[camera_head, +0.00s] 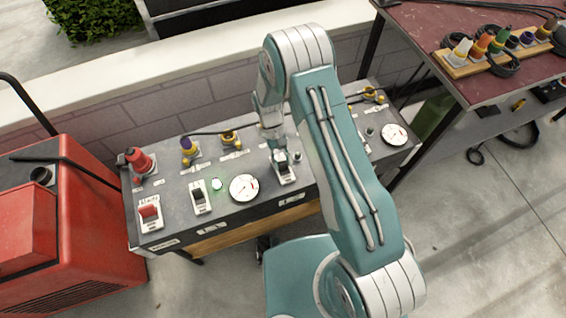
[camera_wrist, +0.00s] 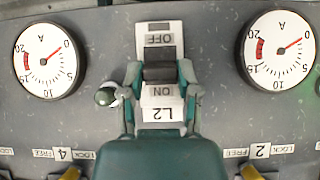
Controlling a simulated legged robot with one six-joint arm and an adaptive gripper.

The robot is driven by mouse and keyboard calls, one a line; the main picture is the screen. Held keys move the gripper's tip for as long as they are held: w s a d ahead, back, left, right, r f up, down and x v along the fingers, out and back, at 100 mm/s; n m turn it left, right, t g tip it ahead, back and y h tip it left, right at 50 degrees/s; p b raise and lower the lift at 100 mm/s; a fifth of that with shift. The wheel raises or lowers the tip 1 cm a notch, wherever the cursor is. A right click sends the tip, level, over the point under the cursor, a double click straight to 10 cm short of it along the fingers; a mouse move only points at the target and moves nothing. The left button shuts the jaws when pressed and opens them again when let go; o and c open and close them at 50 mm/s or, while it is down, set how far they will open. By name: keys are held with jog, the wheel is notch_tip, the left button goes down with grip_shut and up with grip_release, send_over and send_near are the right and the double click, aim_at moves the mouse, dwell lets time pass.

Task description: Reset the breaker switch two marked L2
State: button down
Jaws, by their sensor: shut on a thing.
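The switch marked L2 (camera_wrist: 160,68) is a black lever on a white plate, with OFF and ON labels, upside down in the wrist view. In the head view its white plate (camera_head: 287,176) shows on the grey panel (camera_head: 325,150), partly behind my gripper. My gripper (camera_wrist: 161,77) points down onto the switch, with one teal finger on each side of the black lever, shut on it. It also shows in the head view (camera_head: 279,156). A round dark indicator (camera_wrist: 106,96) sits beside the switch and looks unlit. The lever's exact tilt is hard to tell.
Dial gauges (camera_wrist: 45,61) flank the switch. Another black switch (camera_head: 199,195), a lit green lamp (camera_head: 217,184) and a red switch (camera_head: 149,212) lie to the left. Coloured cable connectors (camera_head: 189,147) stand along the panel's back. A red machine (camera_head: 70,220) stands left, a dark red table (camera_head: 440,40) right.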

jog(key=shift+w+a+f+g+h, duration=0.1)
jog(key=shift+w+f+g+h, duration=0.15)
jog(key=shift+g, duration=0.55)
jog(key=shift+w+a+f+g+h, duration=0.15)
jog(key=shift+w+g, duration=0.15)
jog(key=shift+g, duration=0.5)
jog(key=shift+r, duration=0.1)
jog(key=shift+c, duration=1.6)
grip_release()
jog(key=shift+w, duration=0.1)
jog(key=v, duration=1)
jog(key=shift+w+a, duration=0.2)
jog(key=shift+w, duration=0.25)
jog(key=shift+w+a+r, duration=0.1)
jog(key=shift+w+r, duration=0.25)
jog(key=shift+w, duration=0.05)
